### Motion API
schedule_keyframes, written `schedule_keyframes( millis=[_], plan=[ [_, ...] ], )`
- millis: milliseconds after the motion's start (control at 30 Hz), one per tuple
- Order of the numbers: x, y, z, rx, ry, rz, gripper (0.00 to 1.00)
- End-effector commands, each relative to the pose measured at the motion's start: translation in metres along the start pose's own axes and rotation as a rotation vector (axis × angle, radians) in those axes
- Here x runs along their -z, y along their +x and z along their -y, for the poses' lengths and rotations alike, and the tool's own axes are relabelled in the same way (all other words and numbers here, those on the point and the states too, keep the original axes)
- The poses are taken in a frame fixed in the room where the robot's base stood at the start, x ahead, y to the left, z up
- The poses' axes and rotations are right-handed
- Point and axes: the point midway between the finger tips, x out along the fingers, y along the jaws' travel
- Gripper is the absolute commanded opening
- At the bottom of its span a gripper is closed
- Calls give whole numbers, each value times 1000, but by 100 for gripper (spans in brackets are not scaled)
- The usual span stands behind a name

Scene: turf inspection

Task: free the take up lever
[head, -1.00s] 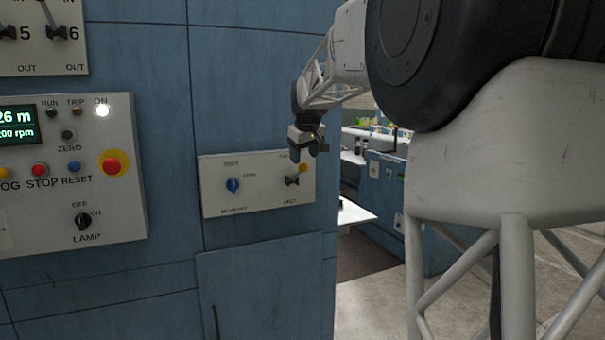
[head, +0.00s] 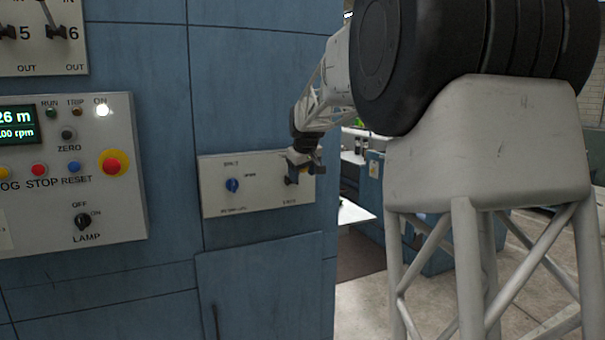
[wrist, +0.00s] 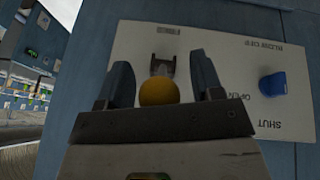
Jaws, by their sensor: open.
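The lever has a yellow ball knob (wrist: 159,92) and a grey metal fork-like base (wrist: 163,65) on a pale panel (head: 258,202). In the wrist view my gripper (wrist: 160,72) is open, with one blue-grey finger on each side of the knob. Gaps show between the knob and both fingers. I cannot tell whether the knob touches the gripper body. The lever's label is not readable.
A blue knob (head: 232,185) sits on the same panel, left of the lever in the head view; OPEN, SHUT and BLOW OFF read around it in the wrist view. A control panel (head: 120,215) with buttons is farther left.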

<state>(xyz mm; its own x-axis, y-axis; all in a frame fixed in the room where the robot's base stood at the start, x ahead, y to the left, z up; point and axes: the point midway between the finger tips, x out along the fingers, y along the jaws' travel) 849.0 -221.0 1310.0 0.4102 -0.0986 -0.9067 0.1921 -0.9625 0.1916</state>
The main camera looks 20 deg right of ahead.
Motion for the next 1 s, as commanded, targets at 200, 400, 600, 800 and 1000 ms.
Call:
schedule_keyframes(
  millis=[200, 400, 600, 800, 1000],
  plan=[
    [0, 0, 0, 0, 0, 0, 39],
    [0, 0, 0, 0, 0, 0, 8],
    [0, 0, 0, 0, 0, -1, 0],
    [-1, 0, 1, -4, 1, -16, 0],
    [-6, 3, 2, -17, 6, -63, 0]
  ],
)
